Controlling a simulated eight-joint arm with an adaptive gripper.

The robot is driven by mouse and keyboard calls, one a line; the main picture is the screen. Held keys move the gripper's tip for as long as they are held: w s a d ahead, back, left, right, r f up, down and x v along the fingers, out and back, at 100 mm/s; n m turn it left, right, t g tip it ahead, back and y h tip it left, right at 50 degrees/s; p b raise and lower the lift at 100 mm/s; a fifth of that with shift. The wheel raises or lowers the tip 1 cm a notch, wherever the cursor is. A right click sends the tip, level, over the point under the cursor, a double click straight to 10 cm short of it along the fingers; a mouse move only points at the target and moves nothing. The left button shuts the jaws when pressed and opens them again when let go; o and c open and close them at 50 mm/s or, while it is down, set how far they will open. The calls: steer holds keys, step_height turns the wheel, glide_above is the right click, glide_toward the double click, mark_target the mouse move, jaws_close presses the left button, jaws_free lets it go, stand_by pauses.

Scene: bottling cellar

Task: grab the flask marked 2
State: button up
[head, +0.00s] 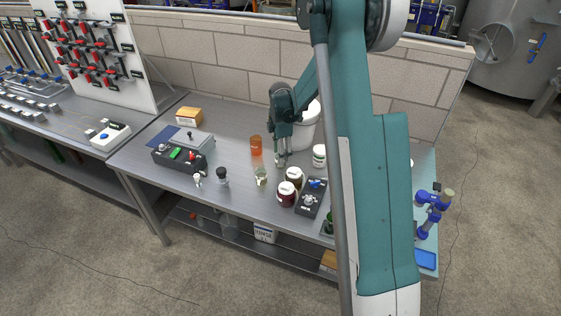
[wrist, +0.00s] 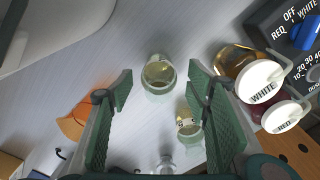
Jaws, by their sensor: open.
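Two small glass flasks with pale yellow contents show in the wrist view. One flask (wrist: 158,75) appears between my fingertips in the picture; I see no readable mark on it. The other flask (wrist: 188,125) is lower, close to the right finger, and carries a small mark that I cannot read surely. Which one is marked 2 I cannot tell. In the head view a pale flask (head: 261,177) stands on the bench just in front of my gripper (head: 281,160). My gripper (wrist: 160,82) is open, pointing down, with nothing held.
Jars labelled WHITE (wrist: 258,80) and RED (wrist: 284,116) stand at the right, beside a dark control box (head: 311,198). An orange cup (head: 256,146) is left of my gripper. A white bucket (head: 304,132) stands behind it. A dark-capped bottle (head: 222,177) is farther left.

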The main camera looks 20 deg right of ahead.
steer(key=shift+w+f, duration=0.1)
steer(key=shift+f, duration=2.1)
steer(key=c, duration=1.1)
steer(key=shift+r, duration=0.15)
steer(key=shift+r, duration=4.9)
